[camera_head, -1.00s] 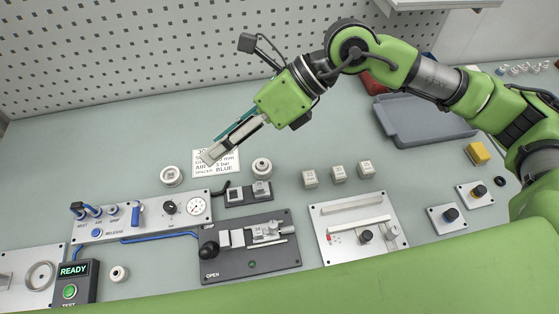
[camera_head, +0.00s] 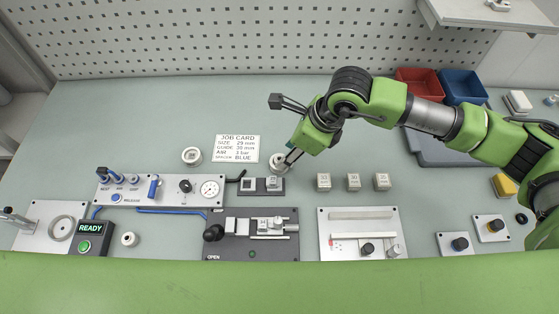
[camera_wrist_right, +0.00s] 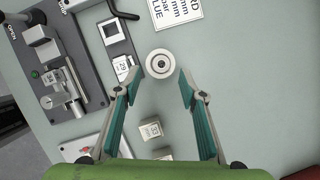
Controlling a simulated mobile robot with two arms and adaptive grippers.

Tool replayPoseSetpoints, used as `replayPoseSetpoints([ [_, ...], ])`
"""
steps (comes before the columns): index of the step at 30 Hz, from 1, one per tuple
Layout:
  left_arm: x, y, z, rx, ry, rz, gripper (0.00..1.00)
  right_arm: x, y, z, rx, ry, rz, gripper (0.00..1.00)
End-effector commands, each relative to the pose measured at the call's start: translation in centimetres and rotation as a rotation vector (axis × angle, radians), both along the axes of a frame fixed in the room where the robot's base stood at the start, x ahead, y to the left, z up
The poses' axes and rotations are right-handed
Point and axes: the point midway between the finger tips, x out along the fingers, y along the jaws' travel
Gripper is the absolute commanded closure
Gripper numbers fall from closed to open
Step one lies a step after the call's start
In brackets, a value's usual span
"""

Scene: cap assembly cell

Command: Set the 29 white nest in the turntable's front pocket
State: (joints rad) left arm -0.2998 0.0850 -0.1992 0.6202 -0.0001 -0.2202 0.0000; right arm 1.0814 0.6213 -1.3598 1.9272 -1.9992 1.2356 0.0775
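A round white ring-shaped piece (camera_head: 279,160), likely a nest, stands on the bench right of the job card; no number is readable on it. It shows in the right wrist view (camera_wrist_right: 160,63) just ahead of my fingertips. Similar round white pieces stand left of the card (camera_head: 191,156) and by the READY box (camera_head: 129,239). My right gripper (camera_head: 288,160) is open and empty, pointing down at the first piece; its fingers (camera_wrist_right: 159,84) are apart, without visible contact. My left gripper is not in view. I cannot identify the turntable; a plate with a ring (camera_head: 62,227) lies far left.
A dark two-pocket holder (camera_head: 260,186) with a block marked 29 (camera_wrist_right: 122,66) sits close to the gripper. Numbered blocks (camera_head: 353,181) stand to the right. A clamp fixture (camera_head: 228,248) and a gauge panel (camera_head: 150,198) lie in front. Bench behind the job card (camera_head: 236,148) is clear.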

Motion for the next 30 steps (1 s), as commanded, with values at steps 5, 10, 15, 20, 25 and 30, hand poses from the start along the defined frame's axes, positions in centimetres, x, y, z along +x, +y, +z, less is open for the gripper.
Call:
replayPoseSetpoints([
  [5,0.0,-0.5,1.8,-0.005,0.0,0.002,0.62,0.3,0.7,-1.5,-0.001,0.004,-0.001,0.62],
  [10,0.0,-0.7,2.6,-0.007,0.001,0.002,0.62,0.7,1.5,-3.9,-0.001,0.003,-0.001,0.62],
  [15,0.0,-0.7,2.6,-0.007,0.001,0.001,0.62,0.9,1.8,-4.8,0.0,0.0,-0.001,0.62],
  [20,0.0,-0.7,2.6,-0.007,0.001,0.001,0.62,0.9,1.8,-4.8,0.0,0.0,-0.001,0.62],
  [25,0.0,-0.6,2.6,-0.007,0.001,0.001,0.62,0.9,1.8,-4.8,0.001,0.0,-0.001,0.87],
  [30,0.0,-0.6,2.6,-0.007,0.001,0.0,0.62,0.9,1.8,-4.7,0.001,0.0,-0.001,0.91],
])
